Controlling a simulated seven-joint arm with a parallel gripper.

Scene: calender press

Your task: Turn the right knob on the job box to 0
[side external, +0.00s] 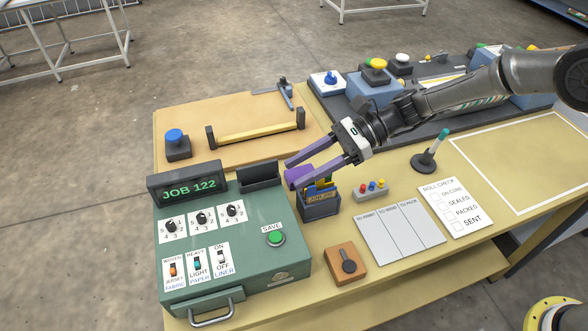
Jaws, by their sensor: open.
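The green job box (262,255) stands at the front left of the table, with a display (187,185) reading JOB 122. Three black knobs sit in a row on white numbered dials. The right knob (231,210) is nearest the black open holder; its exact setting is too small to read. My gripper (291,172) has purple fingers, is open, and hangs above and to the right of the right knob, near the black holder. It is apart from the knob, with nothing seen between its fingers.
The box also carries three switches and a green SAVE button (275,238). A black holder (259,176) stands behind it. A dark card bin (320,206) stands below my fingers. A wooden block with a black lever (346,264) lies to the right.

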